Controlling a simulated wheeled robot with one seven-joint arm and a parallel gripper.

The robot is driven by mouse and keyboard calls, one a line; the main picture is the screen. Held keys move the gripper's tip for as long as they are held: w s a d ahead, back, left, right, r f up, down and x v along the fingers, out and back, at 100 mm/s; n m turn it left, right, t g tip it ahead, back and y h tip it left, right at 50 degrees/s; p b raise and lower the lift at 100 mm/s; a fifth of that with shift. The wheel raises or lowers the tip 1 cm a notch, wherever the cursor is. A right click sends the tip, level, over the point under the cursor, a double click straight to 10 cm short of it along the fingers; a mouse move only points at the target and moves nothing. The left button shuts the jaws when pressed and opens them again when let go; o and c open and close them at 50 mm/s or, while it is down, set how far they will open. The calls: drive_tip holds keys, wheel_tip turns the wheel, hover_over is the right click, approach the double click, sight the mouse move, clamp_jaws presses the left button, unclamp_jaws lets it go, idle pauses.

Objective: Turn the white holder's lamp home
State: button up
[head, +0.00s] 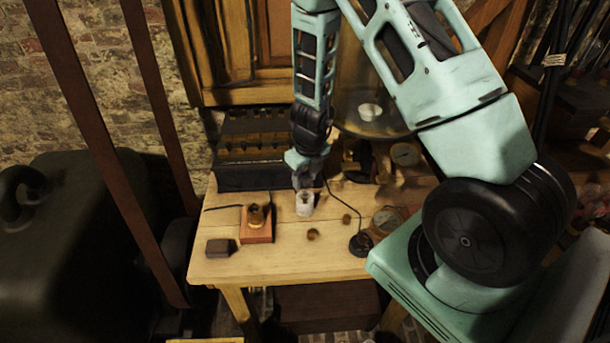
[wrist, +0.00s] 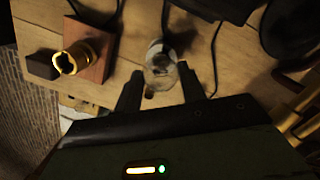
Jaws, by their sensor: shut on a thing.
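The white holder (head: 305,207) stands upright on the wooden table, just below my gripper (head: 309,186). In the wrist view the white holder (wrist: 156,48) shows as a pale round rim at the far side of the lamp. The clear glass lamp (wrist: 163,75) sits at the holder's mouth, between the two dark fingers of my gripper (wrist: 161,80). My gripper is shut on the lamp. In the head view the fingers mostly hide the lamp. I cannot tell how deep its base sits in the holder.
A brass socket (head: 256,215) on a reddish wooden block (head: 257,234) stands to the left, with a dark block (head: 221,247) beside it. Small brass pieces (head: 313,235) and a gauge (head: 387,219) lie to the right. A dark rack (head: 252,176) stands behind. The table's front is clear.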

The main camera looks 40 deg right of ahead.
sight(307, 187)
drive_tip(key=m+p, duration=0.1)
drive_tip(key=m, duration=0.2)
drive_tip(key=shift+r+p, duration=0.1)
drive_tip(key=shift+p, duration=0.25)
drive_tip(key=shift+m+h+p, duration=0.3)
drive_tip(key=shift+m+p, duration=0.05)
drive_tip(key=shift+m, duration=0.85)
drive_tip(key=o, duration=1.2)
drive_tip(key=r+p, duration=0.4)
drive_tip(key=r, duration=0.1)
drive_tip(key=s+r+p, duration=0.1)
drive_tip(key=r+p, duration=0.3)
drive_tip(key=r, duration=0.2)
drive_tip(key=s+a+r+p, duration=0.1)
drive_tip(key=r+p, duration=0.3)
drive_tip(key=r, duration=0.2)
